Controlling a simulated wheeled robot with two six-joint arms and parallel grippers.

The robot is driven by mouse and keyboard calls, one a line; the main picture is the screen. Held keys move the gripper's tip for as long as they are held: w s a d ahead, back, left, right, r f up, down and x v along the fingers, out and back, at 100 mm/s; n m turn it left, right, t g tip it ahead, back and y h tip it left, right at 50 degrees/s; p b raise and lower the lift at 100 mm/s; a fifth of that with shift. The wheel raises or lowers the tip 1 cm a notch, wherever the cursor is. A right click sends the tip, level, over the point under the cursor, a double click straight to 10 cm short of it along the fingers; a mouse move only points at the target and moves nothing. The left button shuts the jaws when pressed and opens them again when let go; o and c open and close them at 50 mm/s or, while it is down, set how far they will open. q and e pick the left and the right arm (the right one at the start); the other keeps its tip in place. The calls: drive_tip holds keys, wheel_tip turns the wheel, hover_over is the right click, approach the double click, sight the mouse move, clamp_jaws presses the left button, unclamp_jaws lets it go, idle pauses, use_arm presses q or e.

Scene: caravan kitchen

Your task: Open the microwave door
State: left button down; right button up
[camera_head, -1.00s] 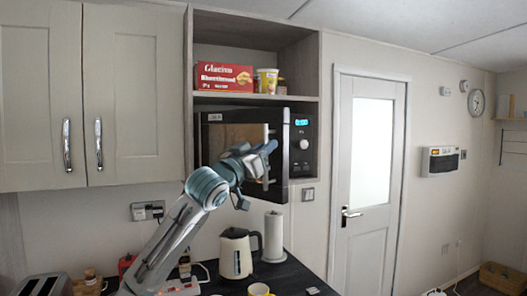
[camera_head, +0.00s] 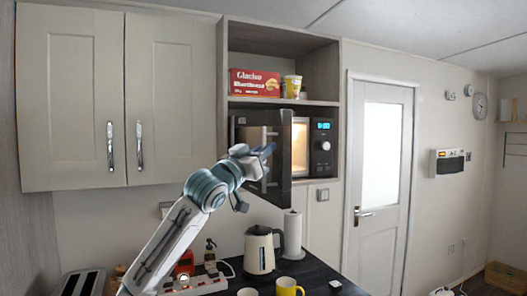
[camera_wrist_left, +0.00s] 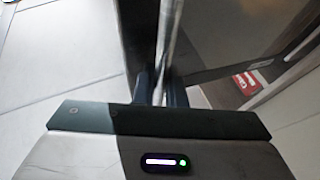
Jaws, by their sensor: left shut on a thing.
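The black microwave (camera_head: 322,160) sits in an open shelf niche, its blue display and dial on the right. Its dark door (camera_head: 281,178) stands partly open, swung out toward me, and the lit interior (camera_head: 300,140) shows in the gap at its right edge. My left gripper (camera_head: 268,152) is at the front of the door. In the left wrist view my gripper's dark fingers (camera_wrist_left: 161,92) are shut on the silver door handle (camera_wrist_left: 170,40), a thin upright bar. Part of the handle is hidden by the gripper in the head view. My right gripper is not in view.
A red box (camera_head: 254,83) and a yellow tub (camera_head: 292,87) stand on the shelf above. Below, on the dark counter, are a cream kettle (camera_head: 260,252), a paper roll (camera_head: 292,235) and a yellow mug (camera_head: 288,287). Closed cupboards (camera_head: 75,100) are at left.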

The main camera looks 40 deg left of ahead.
use_arm(q)
drive_tip(key=c, duration=1.5)
unclamp_jaws()
drive_tip(key=b+v, duration=1)
drive_tip(key=b, duration=0.1)
drive_tip(key=shift+s, duration=0.35)
drive_tip(key=shift+f, duration=0.1)
